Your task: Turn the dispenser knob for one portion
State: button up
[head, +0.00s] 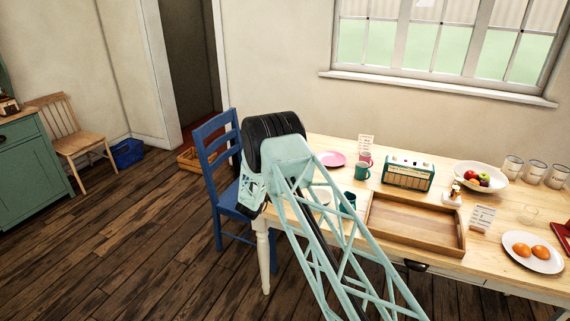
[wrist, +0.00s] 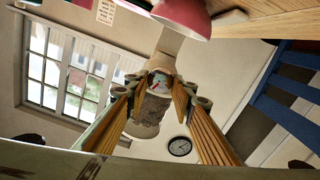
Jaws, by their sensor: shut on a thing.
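In the wrist view, which is turned well over, the dispenser (wrist: 149,114) shows as a pale upright body with brown contents behind my fingers. A pale column (wrist: 169,43) runs from it towards the table. My gripper (wrist: 158,88) has its two ribbed fingers closed in on the small round knob (wrist: 160,78) at the dispenser's front, one finger on each side. The knob's turn angle cannot be made out. A pink bowl (wrist: 184,14) is close to the column at the table side. In the head view my arm hides the dispenser, knob and fingers.
The wooden table (head: 335,148) holds a pink plate (head: 330,158), mugs (head: 362,171), a radio (head: 408,171), an empty wooden tray (head: 381,238), a fruit bowl (head: 498,178) and a plate of oranges (head: 519,244). A blue chair (head: 208,149) stands close beside my arm.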

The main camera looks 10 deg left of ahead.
jog(key=shift+m+b, duration=0.4)
jog(key=shift+b, duration=0.05)
jog(key=shift+m+b, duration=2.35)
jog(key=shift+m, duration=0.25)
jog(key=shift+d, duration=0.1)
jog(key=o, duration=0.8)
jog(key=shift+o, duration=0.2)
jog(key=shift+s, duration=0.1)
jog(key=v, duration=1.2)
